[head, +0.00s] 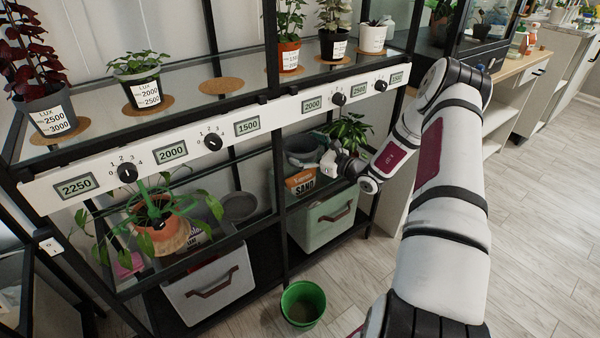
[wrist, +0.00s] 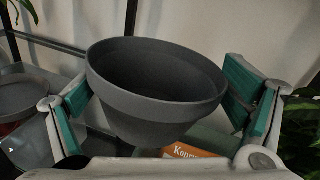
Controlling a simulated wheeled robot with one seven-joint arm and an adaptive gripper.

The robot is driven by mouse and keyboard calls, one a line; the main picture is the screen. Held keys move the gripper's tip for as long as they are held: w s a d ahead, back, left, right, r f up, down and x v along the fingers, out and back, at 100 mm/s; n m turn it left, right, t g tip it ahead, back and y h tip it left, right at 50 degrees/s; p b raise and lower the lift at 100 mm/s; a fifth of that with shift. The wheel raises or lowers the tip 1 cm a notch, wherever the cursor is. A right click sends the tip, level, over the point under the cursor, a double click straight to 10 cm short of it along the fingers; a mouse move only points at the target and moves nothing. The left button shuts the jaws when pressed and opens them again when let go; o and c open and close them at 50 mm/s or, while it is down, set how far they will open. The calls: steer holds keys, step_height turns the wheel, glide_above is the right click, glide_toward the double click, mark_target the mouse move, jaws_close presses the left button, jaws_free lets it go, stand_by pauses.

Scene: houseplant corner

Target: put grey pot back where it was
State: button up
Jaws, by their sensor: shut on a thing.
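The grey pot (head: 301,147) is in the lower shelf opening, above the orange sand bag. In the wrist view the grey pot (wrist: 155,95) fills the space between the teal finger pads; it looks empty and slightly tilted in the picture. My gripper (wrist: 160,108) is shut on it, a finger at each side. In the head view my gripper (head: 326,160) reaches into the shelf from the right and partly hides the pot. Contact under the pot is hidden.
An orange sand bag (head: 301,183) and a green crate (head: 325,220) are below the pot. A leafy plant (head: 347,130) stands close to the right. A black shelf post (head: 276,190) stands between saucer and pot. A green bucket (head: 303,304) is on the floor.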

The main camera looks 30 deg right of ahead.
step_height(320, 180, down, 8)
steer(key=shift+r+b, duration=0.1)
steer(key=shift+b, duration=1.15)
steer(key=o, duration=1.1)
steer(key=shift+f, duration=0.25)
steer(key=shift+o, duration=0.3)
steer(key=shift+r, duration=0.1)
steer(key=shift+s+r, duration=0.1)
steer(key=shift+s, duration=0.05)
steer(key=p+v, duration=0.2)
steer(key=v, duration=0.9)
steer(key=shift+s+p, duration=0.35)
steer(key=shift+p, duration=0.05)
steer(key=shift+d, duration=0.15)
